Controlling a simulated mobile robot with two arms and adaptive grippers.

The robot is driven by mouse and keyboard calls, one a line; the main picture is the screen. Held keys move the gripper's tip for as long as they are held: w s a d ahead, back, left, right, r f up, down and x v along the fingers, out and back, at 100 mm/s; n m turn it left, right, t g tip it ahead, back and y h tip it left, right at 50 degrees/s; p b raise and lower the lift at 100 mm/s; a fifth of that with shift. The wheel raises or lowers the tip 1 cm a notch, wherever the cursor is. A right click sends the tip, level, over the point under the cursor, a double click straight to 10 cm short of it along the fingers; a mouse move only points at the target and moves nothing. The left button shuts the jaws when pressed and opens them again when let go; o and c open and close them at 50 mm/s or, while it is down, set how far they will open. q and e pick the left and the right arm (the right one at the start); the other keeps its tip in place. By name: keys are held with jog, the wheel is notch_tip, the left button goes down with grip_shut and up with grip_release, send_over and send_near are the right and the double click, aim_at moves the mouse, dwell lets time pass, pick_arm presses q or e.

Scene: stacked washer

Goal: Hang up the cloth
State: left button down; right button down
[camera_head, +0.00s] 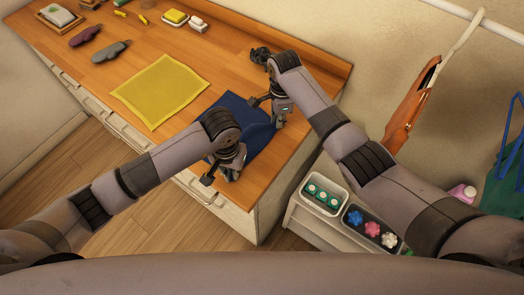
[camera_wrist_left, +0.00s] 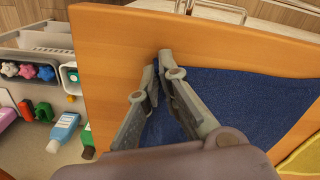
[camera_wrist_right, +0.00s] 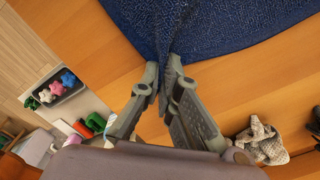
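A dark blue cloth (camera_head: 258,138) lies on the wooden counter near its front right corner. It also shows in the left wrist view (camera_wrist_left: 245,100) and the right wrist view (camera_wrist_right: 215,25). My left gripper (camera_head: 220,176) is at the cloth's near corner, and its fingers (camera_wrist_left: 158,72) are closed with blue fabric between them. My right gripper (camera_head: 268,112) is at another corner on the far side, and its fingers (camera_wrist_right: 163,78) are closed on the fabric. The arms hide part of the cloth in the head view. A yellow cloth (camera_head: 160,90) lies flat to the left.
A white rail (camera_head: 480,18) with a hanging orange item (camera_head: 412,108) and green-blue hangers (camera_head: 505,170) are at right. A low unit (camera_head: 300,215) holds colourful small items.

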pick_arm(q)
jog(key=shift+s, duration=0.1)
pick_arm(e)
jog(key=shift+s+d, duration=0.1)
